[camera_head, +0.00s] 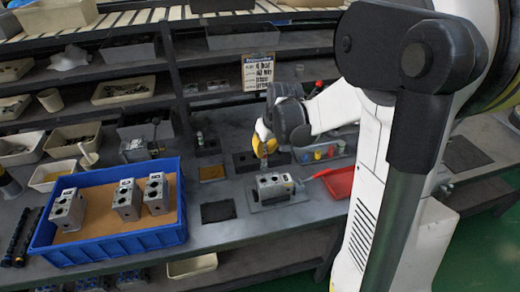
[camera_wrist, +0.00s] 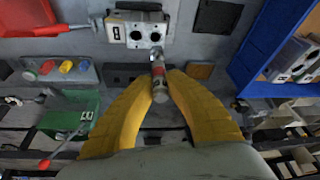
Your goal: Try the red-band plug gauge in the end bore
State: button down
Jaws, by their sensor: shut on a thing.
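A grey metal valve block (camera_head: 272,187) sits on a plate on the bench. In the wrist view the block (camera_wrist: 118,30) shows dark round bores in its face. My gripper (camera_head: 264,138) is above the block, its yellow fingers shut on a slim metal plug gauge. In the wrist view the gauge (camera_wrist: 158,68) has a red band and stands between the fingertips, its far end overlapping the block's edge by a bore. I cannot tell whether that end touches the block or is in a bore. In the head view the gauge is mostly hidden by the fingers.
A blue tray (camera_head: 120,246) with several metal blocks stands at left. A red tray (camera_head: 339,182) lies right of the block. A dark flat pad (camera_head: 218,211) lies left of it. Shelves with bins rise behind. Coloured-top pieces (camera_wrist: 48,68) stand nearby in a grey holder.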

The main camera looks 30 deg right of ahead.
aim_at(266, 160)
jog(key=shift+w, duration=0.2)
jog(key=shift+f, duration=0.1)
jog(key=shift+f+b, duration=2.1)
jog(key=shift+f, duration=0.35)
jog(key=shift+f+b, duration=0.4)
dwell(0.6)
jog(key=shift+r+p, duration=0.35)
jog(key=shift+r, duration=0.15)
jog(key=shift+s+f+b, duration=0.15)
jog(key=shift+f+b, duration=0.45)
jog(key=shift+f, duration=0.05)
dwell(1.1)
dwell(0.9)
jog(key=shift+r+p, duration=2.8)
jog(key=shift+r, duration=0.9)
jog(key=shift+f, duration=0.1)
